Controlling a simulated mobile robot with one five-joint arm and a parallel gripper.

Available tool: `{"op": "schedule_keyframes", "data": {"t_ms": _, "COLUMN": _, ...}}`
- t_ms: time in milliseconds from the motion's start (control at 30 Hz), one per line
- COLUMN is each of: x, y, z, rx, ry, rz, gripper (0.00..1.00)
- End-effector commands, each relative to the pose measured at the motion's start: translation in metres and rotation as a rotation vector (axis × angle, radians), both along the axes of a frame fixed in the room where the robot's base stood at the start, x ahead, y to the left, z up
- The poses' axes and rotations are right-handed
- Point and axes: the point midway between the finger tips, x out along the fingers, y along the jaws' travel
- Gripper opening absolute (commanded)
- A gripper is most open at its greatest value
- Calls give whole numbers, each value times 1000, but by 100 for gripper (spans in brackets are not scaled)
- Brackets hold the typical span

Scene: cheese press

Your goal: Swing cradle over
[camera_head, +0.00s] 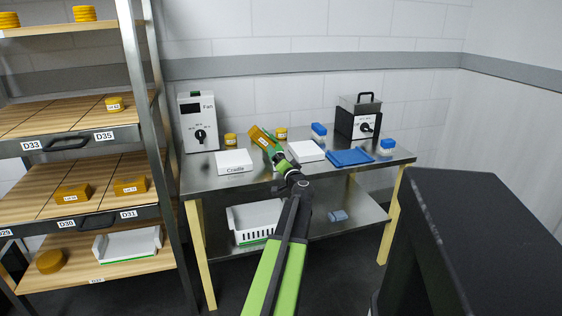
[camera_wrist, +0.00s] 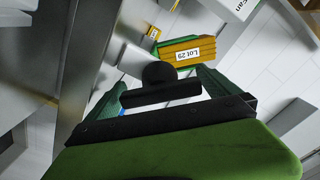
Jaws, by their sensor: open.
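The white Cradle-labelled block (camera_head: 234,158) stands on the steel table, left of my gripper (camera_head: 272,149). My gripper is open above the middle of the table. A yellow-orange block (camera_head: 259,137) is tilted at its fingertips. In the wrist view this block (camera_wrist: 188,50) carries a "Lot 29" label and has green along its upper and left edges. It lies beyond my two green fingers; I cannot tell whether they touch it or what supports it. A second white block (camera_head: 306,151) is right of the gripper.
The Fan box (camera_head: 198,122) stands at the back left of the steel table (camera_head: 200,181), a dark-fronted machine (camera_head: 358,118) at the back right. A blue mat (camera_head: 350,157) lies at right. A shelf rack (camera_head: 140,80) stands left. A white bin (camera_head: 256,220) sits below.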

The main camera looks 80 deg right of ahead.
Motion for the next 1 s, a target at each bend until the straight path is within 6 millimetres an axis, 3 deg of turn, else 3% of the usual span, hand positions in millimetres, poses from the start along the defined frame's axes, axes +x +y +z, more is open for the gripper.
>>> {"op": "schedule_keyframes", "data": {"t_ms": 500, "x": -48, "y": 95, "z": 0, "rx": -1, "ry": 0, "rz": -1, "gripper": 100}}
{"op": "schedule_keyframes", "data": {"t_ms": 633, "x": -53, "y": 106, "z": 0, "rx": 0, "ry": 0, "rz": 1, "gripper": 100}}
{"op": "schedule_keyframes", "data": {"t_ms": 900, "x": -56, "y": 107, "z": 0, "rx": 0, "ry": 0, "rz": 0, "gripper": 100}}
{"op": "schedule_keyframes", "data": {"t_ms": 1000, "x": -50, "y": 108, "z": -1, "rx": 2, "ry": 3, "rz": 11, "gripper": 90}}
